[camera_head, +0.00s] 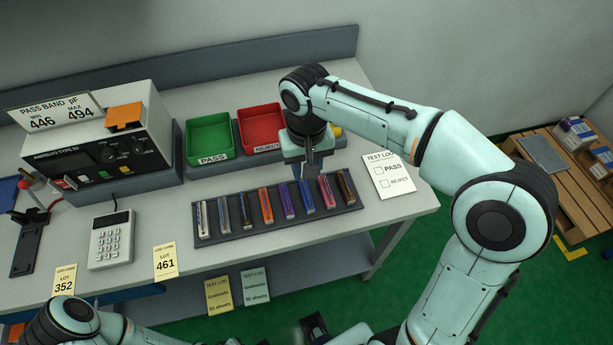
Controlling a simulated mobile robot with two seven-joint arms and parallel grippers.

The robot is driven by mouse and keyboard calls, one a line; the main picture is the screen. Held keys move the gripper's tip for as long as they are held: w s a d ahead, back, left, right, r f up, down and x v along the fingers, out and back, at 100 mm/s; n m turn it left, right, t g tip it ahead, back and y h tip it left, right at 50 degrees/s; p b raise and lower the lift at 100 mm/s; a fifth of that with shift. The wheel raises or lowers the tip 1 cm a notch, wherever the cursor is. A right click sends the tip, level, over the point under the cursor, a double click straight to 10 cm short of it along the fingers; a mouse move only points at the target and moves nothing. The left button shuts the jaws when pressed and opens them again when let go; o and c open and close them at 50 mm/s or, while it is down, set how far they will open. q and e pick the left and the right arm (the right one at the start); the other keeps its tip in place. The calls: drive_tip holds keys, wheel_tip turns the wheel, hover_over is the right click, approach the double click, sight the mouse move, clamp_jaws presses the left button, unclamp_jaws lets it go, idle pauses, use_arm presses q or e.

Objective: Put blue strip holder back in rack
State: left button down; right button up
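The rack (343,207) is a dark grey tray on the bench with several coloured strip holders lying side by side in it. The blue strip holder (307,197) is in the right half of the row, between a purple one (287,201) and a red one (327,192). My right gripper (304,171) points down at the far end of the blue strip holder. Its fingertips are too small to tell whether they grip it. Whether the holder is fully seated is also unclear. Dark parts at the bottom edge may be my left gripper (314,326); its fingers are unclear.
A green PASS bin (209,137) and a red REJECT bin (262,126) stand behind the rack. The meter (100,140) and keypad (111,239) are at left. A test log sheet (388,174) lies right of the rack. Lot cards hang at the front edge.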

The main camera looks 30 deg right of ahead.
wheel_tip(320, 180, up, 4)
drive_tip(key=shift+f+p, duration=0.1)
drive_tip(key=shift+p, duration=0.2)
idle(0.4)
